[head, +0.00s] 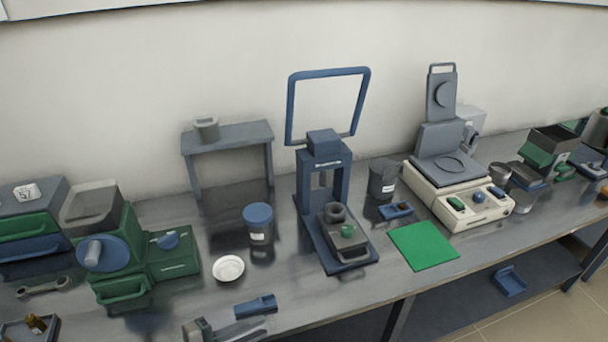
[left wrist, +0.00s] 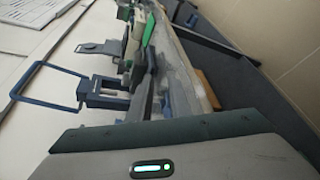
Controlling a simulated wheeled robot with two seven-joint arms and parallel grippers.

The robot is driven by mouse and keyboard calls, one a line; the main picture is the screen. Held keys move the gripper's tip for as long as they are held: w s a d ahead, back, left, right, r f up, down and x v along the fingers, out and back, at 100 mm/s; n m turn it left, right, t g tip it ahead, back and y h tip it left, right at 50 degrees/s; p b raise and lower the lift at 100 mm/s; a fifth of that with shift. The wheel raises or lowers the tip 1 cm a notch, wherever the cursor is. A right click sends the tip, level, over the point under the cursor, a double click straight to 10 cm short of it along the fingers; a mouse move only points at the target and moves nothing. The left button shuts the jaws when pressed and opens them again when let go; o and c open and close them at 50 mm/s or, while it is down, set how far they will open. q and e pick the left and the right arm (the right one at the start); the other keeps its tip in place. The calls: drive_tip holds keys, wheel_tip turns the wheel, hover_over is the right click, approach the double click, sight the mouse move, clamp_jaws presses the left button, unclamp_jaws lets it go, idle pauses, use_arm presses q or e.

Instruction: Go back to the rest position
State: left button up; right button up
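My right gripper is in neither view.
The bench (head: 290,298) carries a green machine (head: 170,262), a white dish (head: 228,268), a blue-lidded jar (head: 259,222), a blue press (head: 323,170), a green mat (head: 423,245) and a cream balance-like device (head: 458,205). A blue tool (head: 256,306) lies near the front edge.

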use_arm(q)
drive_tip(key=s+f+m+g+y, duration=0.3)
drive_tip(key=s+f+m+y, duration=0.2)
drive_tip(key=s+f+m, duration=0.4)
drive_tip(key=s+a+m+g+y, duration=0.2)
drive_tip(key=s+a+m+y, duration=0.45)
drive_tip(key=s+a, duration=0.5)
wheel_tip(320, 180, down, 28)
drive_tip(key=s+f+g+b, duration=0.1)
drive_tip(key=s+g, duration=0.1)
drive_tip(key=s+a+f+b, duration=0.1)
drive_tip(key=s+a+f, duration=0.1)
drive_tip(key=s+f, duration=1.5)
drive_tip(key=shift+s+a+f+g+y, duration=0.3)
drive_tip(key=shift+s+f+g+y, duration=0.05)
drive_tip(key=shift+s+f+g, duration=0.05)
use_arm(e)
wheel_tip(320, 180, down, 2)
